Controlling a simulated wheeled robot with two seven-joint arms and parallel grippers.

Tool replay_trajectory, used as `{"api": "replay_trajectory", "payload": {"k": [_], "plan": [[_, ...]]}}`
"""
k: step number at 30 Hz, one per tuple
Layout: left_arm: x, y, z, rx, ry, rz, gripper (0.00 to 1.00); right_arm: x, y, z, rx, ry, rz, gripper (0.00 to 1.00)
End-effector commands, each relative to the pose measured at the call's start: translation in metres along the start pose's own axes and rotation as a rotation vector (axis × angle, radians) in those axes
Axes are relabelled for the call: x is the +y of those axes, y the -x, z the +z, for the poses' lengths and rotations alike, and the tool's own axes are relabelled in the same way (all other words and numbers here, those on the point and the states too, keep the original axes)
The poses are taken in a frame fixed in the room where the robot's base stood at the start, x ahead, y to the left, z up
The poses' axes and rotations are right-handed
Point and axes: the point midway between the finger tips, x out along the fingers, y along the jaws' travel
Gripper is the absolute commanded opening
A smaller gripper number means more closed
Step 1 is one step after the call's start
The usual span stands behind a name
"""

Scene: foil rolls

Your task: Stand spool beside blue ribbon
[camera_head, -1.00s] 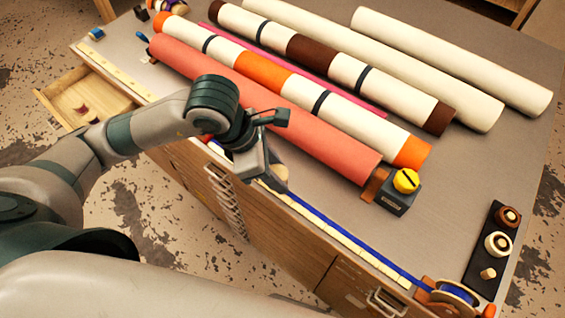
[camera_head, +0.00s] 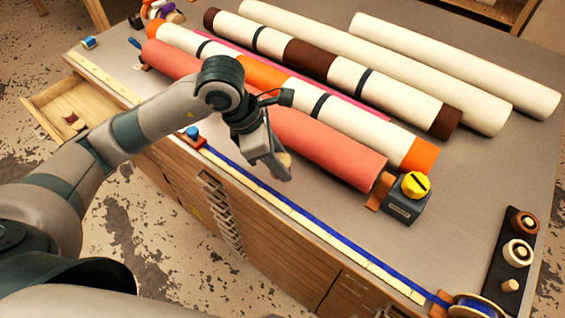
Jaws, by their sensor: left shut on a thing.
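My left gripper (camera_head: 279,168) hangs over the front part of the table, in front of the coral roll (camera_head: 325,148). It is shut on a small tan piece, probably the spool (camera_head: 286,159), which is mostly hidden by the fingers. The blue ribbon (camera_head: 330,238) runs straight along the table's front edge, below and in front of the gripper. Its right end meets a reel of blue ribbon (camera_head: 470,308) at the bottom right, cut off by the frame. The held piece appears raised and apart from the ribbon. My right gripper is out of view.
A dark rack (camera_head: 497,276) at right holds a brown spool (camera_head: 524,223), a white spool (camera_head: 517,252) and a bare peg. Several long rolls fill the back. An open drawer (camera_head: 62,95) juts out left.

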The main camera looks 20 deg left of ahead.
Motion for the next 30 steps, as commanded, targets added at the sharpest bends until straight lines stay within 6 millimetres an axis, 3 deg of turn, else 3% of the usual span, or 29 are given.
{"api": "replay_trajectory", "payload": {"k": [4, 9, 22, 30], "plan": [[0.02, -0.012, 0.002, 0.001, 0.003, -0.001, 0.14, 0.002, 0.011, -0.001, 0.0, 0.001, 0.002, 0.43], [0.03, -0.021, 0.001, 0.0, 0.001, 0.0, 0.14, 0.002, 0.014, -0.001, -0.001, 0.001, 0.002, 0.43], [0.031, -0.025, -0.001, 0.001, 0.0, -0.001, 0.14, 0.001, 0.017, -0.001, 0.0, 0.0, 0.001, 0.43], [0.03, -0.051, -0.011, 0.002, 0.002, -0.002, 0.14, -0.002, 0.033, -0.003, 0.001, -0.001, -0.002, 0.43]]}}
